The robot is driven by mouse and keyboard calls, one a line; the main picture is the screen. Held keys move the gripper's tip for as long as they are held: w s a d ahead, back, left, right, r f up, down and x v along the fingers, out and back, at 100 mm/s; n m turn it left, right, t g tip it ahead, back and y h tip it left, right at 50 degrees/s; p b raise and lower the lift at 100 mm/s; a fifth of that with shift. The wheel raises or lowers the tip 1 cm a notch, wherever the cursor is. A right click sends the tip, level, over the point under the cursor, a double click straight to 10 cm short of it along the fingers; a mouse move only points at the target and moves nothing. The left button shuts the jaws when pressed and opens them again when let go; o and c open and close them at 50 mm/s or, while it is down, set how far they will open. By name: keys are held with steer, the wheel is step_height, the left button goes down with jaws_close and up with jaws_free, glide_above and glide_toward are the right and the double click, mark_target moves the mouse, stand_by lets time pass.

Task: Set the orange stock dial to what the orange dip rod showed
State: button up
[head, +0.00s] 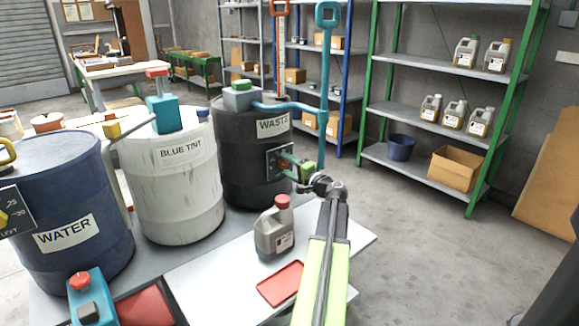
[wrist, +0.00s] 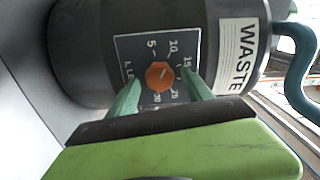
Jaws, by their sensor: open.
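The orange stock dial (wrist: 160,76) sits on a black numbered plate (wrist: 127,48) on the dark WASTE drum (wrist: 85,45). A small pale mark on the dial slants to the upper right; its exact reading is unclear. My gripper (wrist: 158,97) is open, with one green finger on each side of the dial's lower part; I cannot tell whether they touch it. In the head view my gripper (head: 293,169) is at the plate on the WASTE drum (head: 243,160).
A blue pipe (head: 325,90) rises right of the WASTE drum. The BLUE TINT drum (head: 180,190) and WATER drum (head: 75,200) stand to the left. A grey jug (head: 274,235) and red tray (head: 281,284) are below my arm.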

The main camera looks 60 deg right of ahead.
steer(key=v, duration=1.7)
steer(key=shift+s, duration=0.15)
